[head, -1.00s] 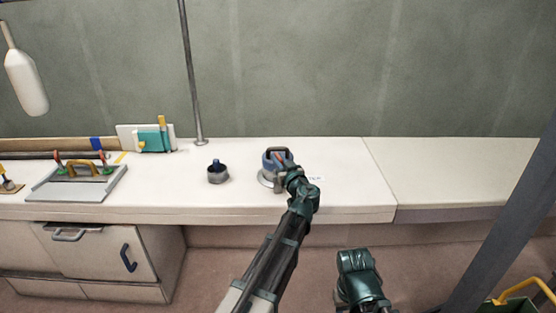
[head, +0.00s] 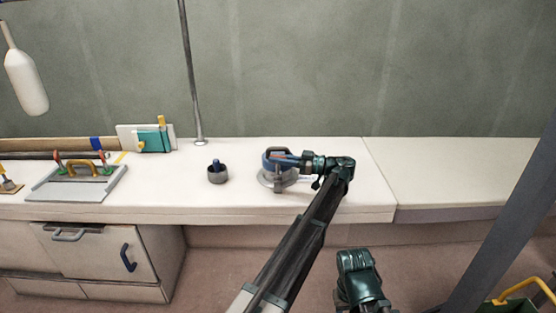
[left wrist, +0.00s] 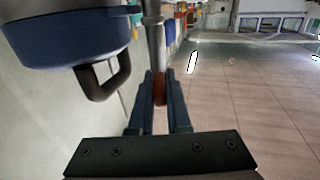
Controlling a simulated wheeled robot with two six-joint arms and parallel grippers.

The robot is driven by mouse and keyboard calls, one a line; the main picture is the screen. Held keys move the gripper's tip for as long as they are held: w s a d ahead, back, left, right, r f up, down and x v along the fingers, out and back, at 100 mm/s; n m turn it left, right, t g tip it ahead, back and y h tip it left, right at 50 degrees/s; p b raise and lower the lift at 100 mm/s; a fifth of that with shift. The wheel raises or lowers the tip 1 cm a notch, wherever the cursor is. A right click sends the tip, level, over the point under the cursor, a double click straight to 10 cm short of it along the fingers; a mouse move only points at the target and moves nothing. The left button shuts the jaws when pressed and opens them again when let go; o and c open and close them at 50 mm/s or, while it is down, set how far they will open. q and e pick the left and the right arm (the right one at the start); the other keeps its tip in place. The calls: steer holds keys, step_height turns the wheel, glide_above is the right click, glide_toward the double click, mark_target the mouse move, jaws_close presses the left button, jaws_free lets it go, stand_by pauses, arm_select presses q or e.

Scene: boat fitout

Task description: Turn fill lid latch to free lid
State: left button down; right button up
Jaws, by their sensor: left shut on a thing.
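The round fill fitting (head: 268,179) with its blue lid (head: 267,158) stands on the white counter. The blue lid also shows large at the upper left of the left wrist view (left wrist: 65,45), with a dark loop handle (left wrist: 105,85) on its side. My left gripper (head: 292,160) reaches in level from the right side of the lid. In the left wrist view its two fingers are shut on the red-brown latch lever (left wrist: 160,88), beside a grey upright post (left wrist: 155,40). My right arm's end (head: 357,280) is low in front of the counter; its fingers cannot be made out.
A small dark round fitting with a blue knob (head: 217,173) stands left of the fill fitting. A grey pole (head: 190,80) rises behind it. A tray with handles (head: 75,185) lies farther left. The counter to the right (head: 450,175) is clear.

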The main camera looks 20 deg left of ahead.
arm_select(q)
steer(key=shift+w+n+g, duration=0.1)
steer(key=shift+n+g, duration=1.1)
steer(key=shift+g, duration=1)
steer(key=c, duration=0.9)
jaws_free()
